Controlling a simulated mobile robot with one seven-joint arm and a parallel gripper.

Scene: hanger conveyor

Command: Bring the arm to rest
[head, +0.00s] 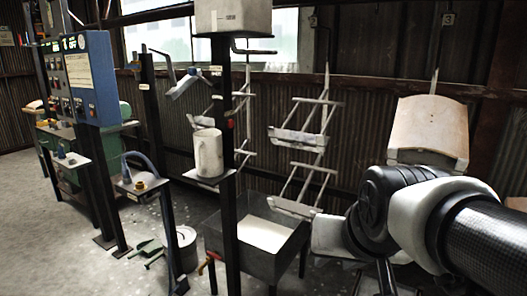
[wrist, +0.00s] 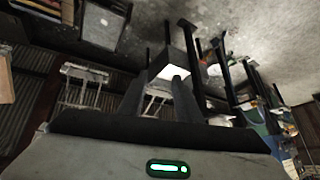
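My arm enters the head view from the right edge, bent at a dark joint with a pale cover. My gripper is mostly hidden behind that joint in the head view. In the wrist view, my gripper (wrist: 160,82) shows its grey body with a green light and two dark fingers. The fingers stand apart with a gap between them, and nothing is seen held. Through the gap, part of a pale hanging rack shows farther off. The arm looks clear of the racks, but the hidden part makes this hard to tell.
Hanging racks (head: 300,137) stand mid-view over a dark bin (head: 262,262). A curved tan panel (head: 430,127) hangs behind my arm. A blue control box (head: 91,78) is at left. Open floor lies front left.

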